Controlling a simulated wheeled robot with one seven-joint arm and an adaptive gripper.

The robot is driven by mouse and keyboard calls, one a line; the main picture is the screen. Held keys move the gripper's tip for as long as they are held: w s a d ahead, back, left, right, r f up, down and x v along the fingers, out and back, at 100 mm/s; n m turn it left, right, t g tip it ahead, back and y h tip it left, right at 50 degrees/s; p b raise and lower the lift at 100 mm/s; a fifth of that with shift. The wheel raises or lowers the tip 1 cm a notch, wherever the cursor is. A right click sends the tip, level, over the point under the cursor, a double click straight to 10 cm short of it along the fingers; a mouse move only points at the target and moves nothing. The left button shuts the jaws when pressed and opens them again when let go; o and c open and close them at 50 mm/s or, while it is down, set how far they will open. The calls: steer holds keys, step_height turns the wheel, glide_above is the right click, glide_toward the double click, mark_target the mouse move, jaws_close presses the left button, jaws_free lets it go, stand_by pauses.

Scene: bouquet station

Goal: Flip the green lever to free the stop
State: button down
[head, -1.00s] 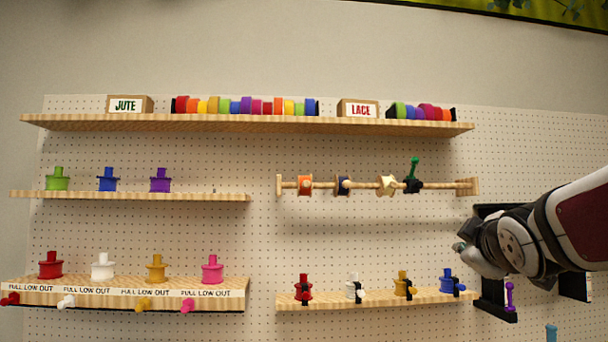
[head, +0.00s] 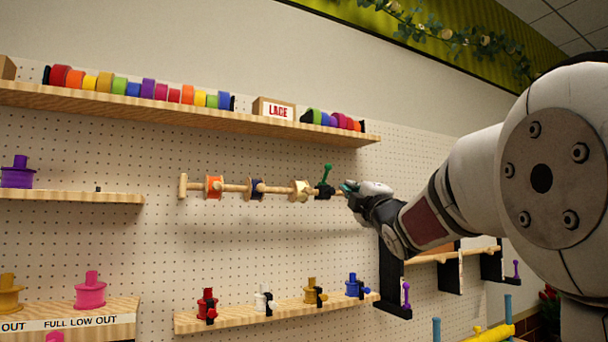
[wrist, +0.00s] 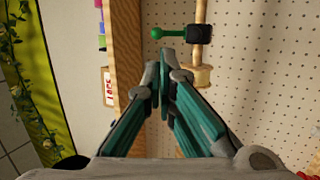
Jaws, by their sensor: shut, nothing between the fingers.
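The green lever (head: 326,172) stands up from a black stop (head: 325,191) near the right end of a wooden rod (head: 230,187). In the wrist view the lever (wrist: 170,33) has a round green knob and points left from the black stop (wrist: 200,33). My gripper (head: 348,187) is shut and empty, just right of the stop in the head view. In the wrist view my gripper's fingertips (wrist: 164,75) meet below the lever in the picture, and a small gap seems to lie between them. Whether they touch the lever cannot be told.
An orange spool (head: 214,187), a dark spool and a cream spool (head: 300,190) sit on the rod. A long shelf (head: 200,120) with ribbon rolls runs above. A lower shelf (head: 270,315) holds several spools. A black bracket with a purple lever (head: 406,295) is below my arm.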

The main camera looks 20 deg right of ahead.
mark_target(329, 169)
steer(key=p+x, duration=0.3)
steer(key=x, duration=1.1)
steer(key=shift+s+a+r, duration=0.1)
steer(key=shift+r+p, duration=0.1)
steer(key=shift+p, duration=0.25)
steer(key=shift+g, duration=0.3)
steer(key=shift+r+p, duration=0.15)
steer(key=shift+p, duration=0.25)
